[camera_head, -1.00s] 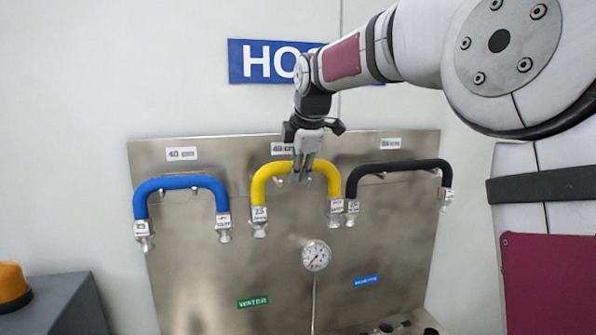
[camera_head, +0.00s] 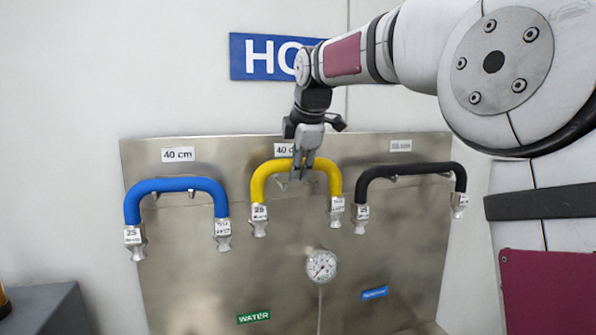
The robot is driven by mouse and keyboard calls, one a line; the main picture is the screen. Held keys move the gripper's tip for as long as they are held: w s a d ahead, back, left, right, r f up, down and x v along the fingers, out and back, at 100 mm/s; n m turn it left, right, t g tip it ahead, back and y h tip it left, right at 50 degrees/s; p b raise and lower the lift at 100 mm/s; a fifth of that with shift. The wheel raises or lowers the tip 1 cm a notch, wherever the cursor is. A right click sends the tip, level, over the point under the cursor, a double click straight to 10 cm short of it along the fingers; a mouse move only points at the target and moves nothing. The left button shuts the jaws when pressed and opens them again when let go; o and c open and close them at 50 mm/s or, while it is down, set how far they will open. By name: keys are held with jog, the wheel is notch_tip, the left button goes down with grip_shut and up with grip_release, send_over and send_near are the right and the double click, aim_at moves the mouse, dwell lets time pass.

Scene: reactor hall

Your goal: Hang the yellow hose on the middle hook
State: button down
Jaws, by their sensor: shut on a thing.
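The yellow hose (camera_head: 270,172) is bent in an arch with metal couplings hanging at both ends. It is at the middle of the metal panel (camera_head: 200,290), below the middle length label. My gripper (camera_head: 302,172) points down from above and is shut on the top of the yellow hose. The middle hook is hidden behind the hose and my fingers, so I cannot tell whether the hose rests on it. The blue hose (camera_head: 175,185) hangs at the left and the black hose (camera_head: 410,170) at the right.
A blue sign (camera_head: 262,57) is on the wall above, partly behind my arm. A gauge (camera_head: 321,266), a green label (camera_head: 254,316) and a blue label (camera_head: 374,292) are lower on the panel. A grey box (camera_head: 45,310) stands at the lower left.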

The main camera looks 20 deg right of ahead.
jog(key=shift+w+b+x, duration=0.25)
jog(key=shift+b+x, duration=0.6)
jog(key=shift+x, duration=1)
jog(key=shift+r, duration=0.1)
jog(key=c, duration=1.2)
grip_release()
jog(key=shift+w+r+p+v, duration=0.25)
jog(key=shift+p+v, duration=0.2)
jog(key=shift+v, duration=2.05)
jog(key=shift+w+r+p+v, duration=0.1)
jog(key=shift+w+p+v, duration=0.25)
jog(key=shift+v, duration=2.15)
jog(key=shift+w+r+p+v, duration=0.2)
jog(key=shift+p+v, duration=0.3)
jog(key=shift+v, duration=2)
